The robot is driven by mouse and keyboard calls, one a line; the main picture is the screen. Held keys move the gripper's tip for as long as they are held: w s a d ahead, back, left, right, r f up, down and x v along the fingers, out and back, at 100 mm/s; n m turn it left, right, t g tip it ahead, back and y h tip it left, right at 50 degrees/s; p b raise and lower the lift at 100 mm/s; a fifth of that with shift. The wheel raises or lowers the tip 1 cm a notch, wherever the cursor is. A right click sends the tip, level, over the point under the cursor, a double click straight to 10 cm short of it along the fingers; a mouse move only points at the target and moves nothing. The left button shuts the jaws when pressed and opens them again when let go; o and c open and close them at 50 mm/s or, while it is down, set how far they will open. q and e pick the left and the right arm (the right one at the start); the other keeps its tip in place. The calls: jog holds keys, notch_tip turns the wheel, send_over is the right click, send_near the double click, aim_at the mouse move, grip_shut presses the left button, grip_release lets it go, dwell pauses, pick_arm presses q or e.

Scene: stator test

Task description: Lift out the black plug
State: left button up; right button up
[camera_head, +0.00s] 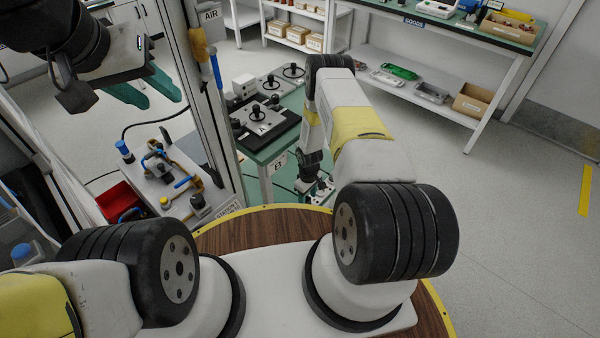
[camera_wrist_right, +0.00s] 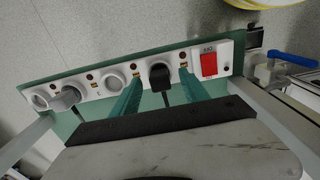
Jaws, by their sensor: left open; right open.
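The black plug (camera_wrist_right: 159,76) sits in a socket of a white power strip (camera_wrist_right: 112,80) in the right wrist view, its cord running down from it. My right gripper (camera_wrist_right: 160,73) is open, with one green finger to each side of the black plug; I cannot tell whether they touch it. In the head view my right gripper (camera_head: 315,187) is small and partly hidden beside the green table. My left gripper (camera_head: 165,99) is open and empty at the upper left, above the floor. I cannot make out the black plug in the head view.
A grey plug (camera_wrist_right: 67,98) sits further left on the strip, and a red switch (camera_wrist_right: 209,64) is at its right end. A blue-handled valve (camera_wrist_right: 292,59) is at the right. In the head view, a post (camera_head: 222,110) stands between my arms.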

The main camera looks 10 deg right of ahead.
jog(key=shift+f, duration=0.95)
jog(key=shift+c, duration=0.2)
grip_shut()
jog(key=shift+r, duration=0.1)
jog(key=shift+r, duration=0.45)
jog(key=r, duration=0.1)
jog(key=s+r, duration=0.1)
jog(key=shift+a+r, duration=0.15)
jog(key=shift+r, duration=0.2)
jog(key=s+a, duration=0.2)
jog(key=s, duration=0.5)
jog(key=s+a+r, duration=0.1)
jog(key=s+a, duration=0.1)
jog(key=s, duration=0.5)
jog(key=shift+s+r, duration=0.15)
jog(key=shift+r, duration=0.1)
